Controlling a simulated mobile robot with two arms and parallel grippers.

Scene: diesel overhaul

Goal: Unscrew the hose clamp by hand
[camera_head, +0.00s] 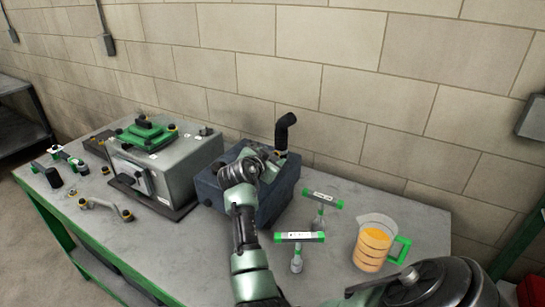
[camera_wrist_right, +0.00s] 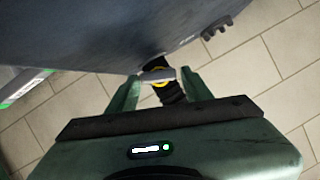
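A black elbow hose (camera_head: 283,130) rises from the dark blue box (camera_head: 287,187) on the table. A clamp with an orange-yellow mark (camera_head: 281,154) shows at its base. My right gripper (camera_head: 271,163) is at that base and partly hides it. In the right wrist view, the two green fingers of my right gripper (camera_wrist_right: 158,80) lie on either side of the black hose (camera_wrist_right: 168,93). A silver clamp part with a yellow ring (camera_wrist_right: 158,74) spans the gap between the fingertips. I cannot tell whether the fingers press on it. My left gripper is not in view.
A grey metal unit (camera_head: 180,165) with a green top stands left of the blue box. Two green-ended T-handled tools (camera_head: 300,237) and a jug of orange liquid (camera_head: 372,243) stand to the right. Several small parts lie at the far left. A block wall (camera_head: 320,65) closes the back.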

